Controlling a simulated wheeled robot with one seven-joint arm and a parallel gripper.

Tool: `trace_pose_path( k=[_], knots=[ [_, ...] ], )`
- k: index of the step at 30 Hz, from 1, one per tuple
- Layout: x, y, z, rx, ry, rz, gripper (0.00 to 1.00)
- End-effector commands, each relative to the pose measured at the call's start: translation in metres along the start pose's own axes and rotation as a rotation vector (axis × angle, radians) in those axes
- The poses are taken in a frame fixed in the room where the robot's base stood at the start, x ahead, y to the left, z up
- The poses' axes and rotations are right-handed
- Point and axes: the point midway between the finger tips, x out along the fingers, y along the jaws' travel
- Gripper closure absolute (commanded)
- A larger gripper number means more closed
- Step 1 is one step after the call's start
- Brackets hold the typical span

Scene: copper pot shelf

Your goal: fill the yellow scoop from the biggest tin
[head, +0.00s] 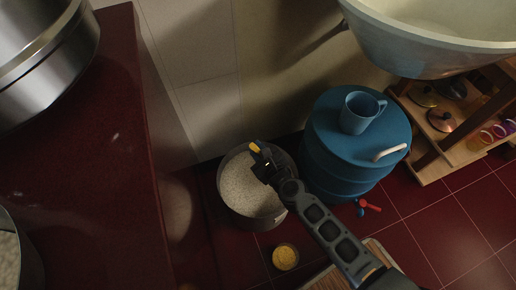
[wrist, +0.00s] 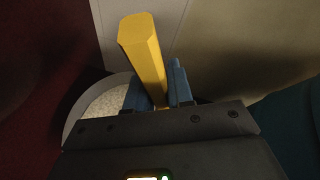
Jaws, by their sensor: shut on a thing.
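My gripper (head: 262,158) is over a wide round tin (head: 223,205) of pale grain (head: 245,190) on the floor. It is shut on the yellow scoop (head: 256,147); only a bit of yellow shows there. In the wrist view the scoop's yellow handle (wrist: 143,45) stands up between the blue fingers (wrist: 158,92). The scoop's bowl is hidden below my gripper, so I cannot tell whether it touches the grain or holds any. The tin's rim and some grain (wrist: 106,100) show left of the fingers in the wrist view.
A blue barrel (head: 335,170) with a blue mug (head: 360,112) stands close right of the tin. A small bowl of yellow stuff (head: 285,257) is in front. A red scoop (head: 370,205) lies on the floor. A dark red counter (head: 90,180) with metal vessels (head: 45,55) is left.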

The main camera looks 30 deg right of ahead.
Motion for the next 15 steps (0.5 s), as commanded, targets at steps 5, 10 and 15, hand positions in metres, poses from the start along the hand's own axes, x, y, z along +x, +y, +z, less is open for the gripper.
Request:
trace_pose_path(
  k=[5, 10, 15],
  knots=[
    [0.01, 0.008, -0.019, 0.022, 0.009, -0.014, 1.0],
    [0.014, 0.008, -0.025, 0.034, 0.012, -0.022, 1.0],
    [0.016, 0.01, -0.032, 0.043, 0.013, -0.02, 1.0]
  ],
)
